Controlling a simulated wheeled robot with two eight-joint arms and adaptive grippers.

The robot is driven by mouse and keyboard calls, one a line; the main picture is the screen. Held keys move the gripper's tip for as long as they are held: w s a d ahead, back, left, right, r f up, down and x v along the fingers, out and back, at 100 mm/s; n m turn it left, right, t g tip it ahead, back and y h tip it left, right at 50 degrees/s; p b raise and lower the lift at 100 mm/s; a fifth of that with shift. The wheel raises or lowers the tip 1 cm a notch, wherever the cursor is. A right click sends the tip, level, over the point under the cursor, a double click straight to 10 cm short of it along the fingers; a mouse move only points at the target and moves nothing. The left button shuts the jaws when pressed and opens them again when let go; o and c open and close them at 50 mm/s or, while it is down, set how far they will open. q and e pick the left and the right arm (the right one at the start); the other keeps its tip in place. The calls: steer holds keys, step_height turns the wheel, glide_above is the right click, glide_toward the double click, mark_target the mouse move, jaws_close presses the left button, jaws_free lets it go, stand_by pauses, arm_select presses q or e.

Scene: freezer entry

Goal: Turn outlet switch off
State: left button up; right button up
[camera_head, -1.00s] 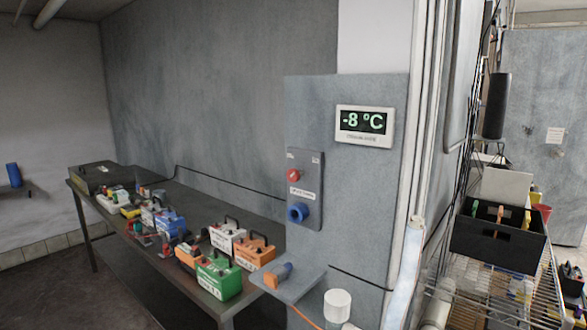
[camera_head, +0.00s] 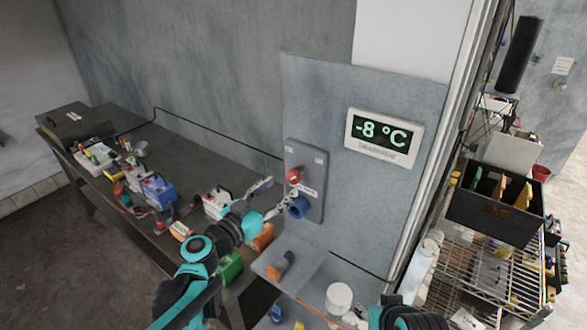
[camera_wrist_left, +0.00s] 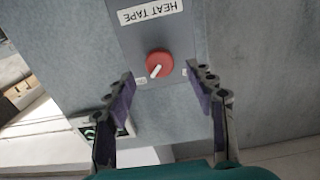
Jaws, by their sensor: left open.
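The outlet switch is a red rotary knob (camera_head: 293,176) on a grey switch box (camera_head: 318,178) on the wall panel. A blue socket (camera_head: 299,207) sits below it, and a white label lies between. My left gripper (camera_head: 274,198) is open just in front of the box, on its left side. In the left wrist view the box appears upside down, with a "HEAT TAPE" label (camera_wrist_left: 151,11). There the red knob (camera_wrist_left: 159,64), with a white pointer mark, lies between the open fingertips (camera_wrist_left: 160,76); neither finger visibly touches it.
A temperature display (camera_head: 383,137) reading -8 °C is right of the box. A small shelf (camera_head: 305,262) with an orange and grey tool juts out below. A long table (camera_head: 112,118) with several coloured cases stands left; a wire rack (camera_head: 475,270) stands right.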

mark_target(291, 179)
arm_select(q)
steer(key=x, duration=0.6)
steer(key=shift+w+d+f, duration=0.1)
steer(key=shift+w+d, duration=0.15)
steer(key=shift+w, duration=0.05)
steer(key=shift+s, duration=0.1)
steer(key=c, duration=1.1)
